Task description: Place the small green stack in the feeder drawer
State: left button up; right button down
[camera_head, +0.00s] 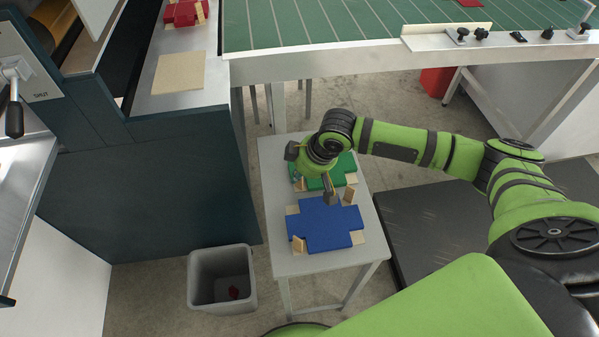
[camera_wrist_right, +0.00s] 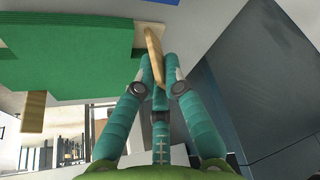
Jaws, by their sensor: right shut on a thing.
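The small green stack (camera_head: 318,181) is a cross-shaped pile at the back of a small grey table (camera_head: 285,262), with pale wooden pieces at its edges. In the right wrist view the green stack (camera_wrist_right: 70,62) fills the upper left. My right gripper (camera_head: 298,176) points down at its left edge. In the wrist view its teal fingers (camera_wrist_right: 157,76) are closed on an upright wooden piece (camera_wrist_right: 154,52) at the stack's edge. Whether the stack is clear of the table I cannot tell. My left gripper is out of view. I cannot tell for certain which part is the feeder drawer.
A larger blue stack (camera_head: 326,226) lies close in front of the green one. A dark cabinet (camera_head: 150,185) with a metal top holds a tan board (camera_head: 179,73) and a red stack (camera_head: 186,12). A grey bin (camera_head: 222,275) stands below. A green-topped bench (camera_head: 330,22) runs across the back.

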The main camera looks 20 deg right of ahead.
jog(key=c, duration=1.7)
grip_release()
jog(key=shift+f, duration=0.1)
jog(key=shift+c, duration=0.2)
jog(key=o, duration=0.4)
